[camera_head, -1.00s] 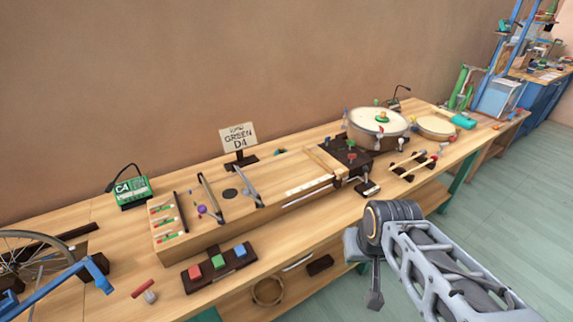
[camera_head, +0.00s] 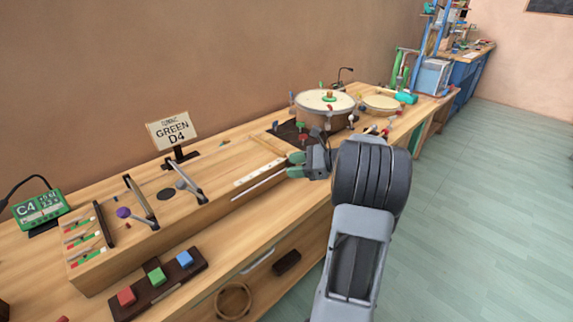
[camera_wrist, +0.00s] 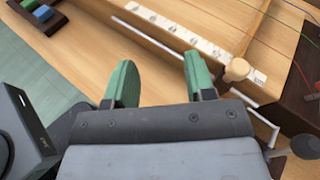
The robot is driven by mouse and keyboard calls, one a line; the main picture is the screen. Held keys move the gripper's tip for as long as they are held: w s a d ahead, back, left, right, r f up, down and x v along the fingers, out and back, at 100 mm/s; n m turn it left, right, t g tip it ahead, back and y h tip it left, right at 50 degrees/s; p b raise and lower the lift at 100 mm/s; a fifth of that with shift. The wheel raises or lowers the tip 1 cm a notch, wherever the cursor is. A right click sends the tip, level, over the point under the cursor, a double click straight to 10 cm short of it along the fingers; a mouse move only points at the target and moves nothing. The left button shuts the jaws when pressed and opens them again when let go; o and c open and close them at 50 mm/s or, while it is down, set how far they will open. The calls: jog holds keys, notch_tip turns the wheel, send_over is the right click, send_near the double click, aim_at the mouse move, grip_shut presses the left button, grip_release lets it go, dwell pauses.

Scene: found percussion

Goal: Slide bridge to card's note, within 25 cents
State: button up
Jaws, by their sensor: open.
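The card (camera_head: 171,131) on a dark stand reads "GREEN D4". A long wooden string box (camera_head: 215,190) lies on the bench. A pale wooden bar that looks like the bridge (camera_head: 268,145) crosses its right part. In the wrist view the bar's round wooden knob (camera_wrist: 236,70) sits just right of my right fingertip, outside the jaws. Green, blue and red strings run near it. My gripper (camera_head: 295,165), with green fingertips, is at the box's front edge. In the wrist view my gripper (camera_wrist: 160,84) is open and empty. The tuner display (camera_head: 41,208) shows C4; its smaller digits are unclear.
A white marked scale (camera_wrist: 175,32) runs along the box's front edge, with a pale rail below it. Red, green and blue blocks (camera_head: 156,276) sit in front. Drums (camera_head: 325,106) stand behind right.

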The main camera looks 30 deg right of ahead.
aim_at(286, 160)
jog(key=s+d+f+m+t+b, duration=0.15)
jog(key=d+m+t, duration=0.25)
jog(key=d, duration=0.6)
jog(key=shift+m+t+h, duration=0.4)
jog(key=shift+m, duration=0.1)
jog(key=x, duration=0.4)
jog(key=b+x, duration=0.1)
jog(key=x, duration=0.8)
jog(key=shift+w+d+f, duration=0.2)
jog(key=shift+w+d, duration=0.05)
jog(key=shift+w, duration=0.1)
grip_shut()
